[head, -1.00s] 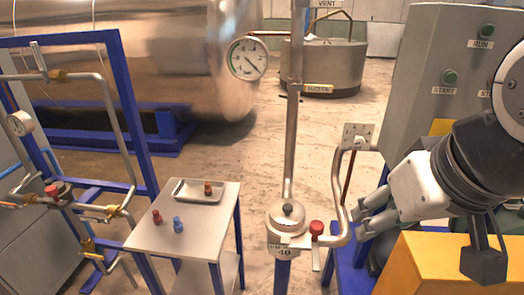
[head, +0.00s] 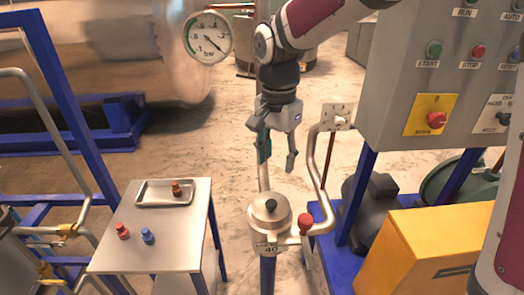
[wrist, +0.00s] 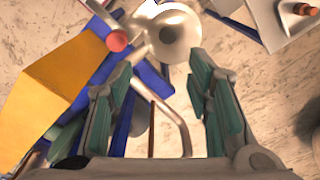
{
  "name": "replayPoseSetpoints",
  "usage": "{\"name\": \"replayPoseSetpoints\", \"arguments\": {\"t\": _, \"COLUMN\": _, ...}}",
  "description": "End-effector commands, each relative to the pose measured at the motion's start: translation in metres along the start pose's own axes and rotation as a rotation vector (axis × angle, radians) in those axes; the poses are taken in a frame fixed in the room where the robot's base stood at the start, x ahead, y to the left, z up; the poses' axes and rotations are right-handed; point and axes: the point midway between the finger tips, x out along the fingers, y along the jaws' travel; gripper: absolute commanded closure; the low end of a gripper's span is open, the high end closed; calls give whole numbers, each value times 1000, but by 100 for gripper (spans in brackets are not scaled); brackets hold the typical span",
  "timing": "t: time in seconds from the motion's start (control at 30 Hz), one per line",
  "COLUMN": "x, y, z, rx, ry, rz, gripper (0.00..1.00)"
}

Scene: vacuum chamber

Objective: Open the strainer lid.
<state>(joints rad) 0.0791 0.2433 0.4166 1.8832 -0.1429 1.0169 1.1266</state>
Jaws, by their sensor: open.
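The strainer (head: 268,228) is a round metal pot on a blue post, marked 40, low in the middle of the head view. Its lid (head: 270,210) is a metal disc with a dark knob on top and appears closed. My gripper (head: 277,165) is open and empty, pointing down above and behind the lid, apart from it. In the wrist view my open gripper (wrist: 168,75) has green-padded fingers, and the round lid (wrist: 178,35) shows beyond the fingertips. A red knob (head: 305,222) is just right of the strainer.
A side table (head: 185,245) at left holds a metal tray (head: 150,201), a red peg (head: 122,231) and a blue peg (head: 148,236). A bent pipe (head: 322,190) rises right of the strainer. A control cabinet (head: 390,100) and yellow box (head: 410,255) stand at right.

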Motion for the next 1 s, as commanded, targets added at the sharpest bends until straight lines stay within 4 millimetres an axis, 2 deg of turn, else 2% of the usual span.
{"name": "replayPoseSetpoints", "arguments": {"t": 0.13, "x": 13, "y": -14, "z": -1, "rx": 46, "ry": -28, "rz": 8, "gripper": 54}}
{"name": "replayPoseSetpoints", "arguments": {"t": 0.37, "x": 31, "y": -14, "z": 0, "rx": 57, "ry": -35, "rz": 12, "gripper": 54}}
{"name": "replayPoseSetpoints", "arguments": {"t": 0.8, "x": 115, "y": -13, "z": 4, "rx": 54, "ry": -35, "rz": 12, "gripper": 54}}
{"name": "replayPoseSetpoints", "arguments": {"t": 1.0, "x": 142, "y": -13, "z": 4, "rx": 54, "ry": -33, "rz": 11, "gripper": 54}}
